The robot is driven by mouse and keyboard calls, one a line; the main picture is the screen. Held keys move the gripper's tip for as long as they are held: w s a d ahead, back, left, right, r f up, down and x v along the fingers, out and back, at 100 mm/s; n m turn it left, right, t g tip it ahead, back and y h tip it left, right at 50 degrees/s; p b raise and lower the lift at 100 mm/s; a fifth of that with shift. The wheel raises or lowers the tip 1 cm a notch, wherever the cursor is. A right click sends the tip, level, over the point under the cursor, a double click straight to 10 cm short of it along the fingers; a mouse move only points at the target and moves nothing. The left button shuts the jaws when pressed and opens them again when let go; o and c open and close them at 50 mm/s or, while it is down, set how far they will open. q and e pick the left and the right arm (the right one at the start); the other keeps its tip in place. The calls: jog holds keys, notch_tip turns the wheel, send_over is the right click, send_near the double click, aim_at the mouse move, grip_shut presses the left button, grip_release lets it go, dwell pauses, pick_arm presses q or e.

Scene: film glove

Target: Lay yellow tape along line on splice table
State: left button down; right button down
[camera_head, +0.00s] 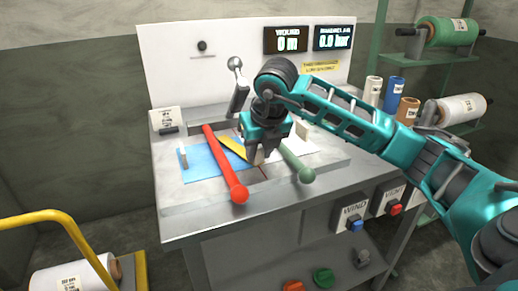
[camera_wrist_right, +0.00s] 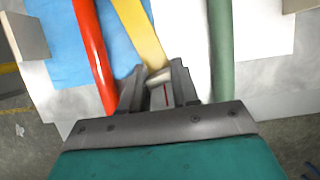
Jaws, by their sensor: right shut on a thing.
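A yellow tape strip (camera_head: 233,147) lies between the red bar and the green bar on the splice table (camera_head: 175,216). It also shows in the right wrist view (camera_wrist_right: 141,32), running down to my fingers. My right gripper (camera_head: 257,158) is shut on a small pale piece at the near end of the tape, low over the table. A thin red line (camera_wrist_right: 165,95) shows between the fingers; most of it is hidden by the gripper and tape. Blue film (camera_head: 203,160) lies on the left and white film (camera_wrist_right: 182,40) on the right. My left gripper is not in view.
A red bar (camera_head: 224,165) and a green bar (camera_head: 296,163) flank the tape closely. A metal lever (camera_head: 238,88) stands behind. Cores (camera_head: 392,93) and film rolls sit on the right rack. A yellow rail (camera_head: 60,217) is at the lower left.

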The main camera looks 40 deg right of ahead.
jog(key=shift+f, duration=0.2)
jog(key=c, duration=0.8)
grip_release()
jog(key=shift+o, duration=0.2)
jog(key=v, duration=0.4)
jog(key=shift+s+r, duration=0.1)
jog(key=shift+r, duration=0.3)
jog(key=p+v, duration=0.1)
jog(key=v, duration=0.7)
jog(key=shift+s, duration=0.2)
jog(key=shift+a, duration=0.1)
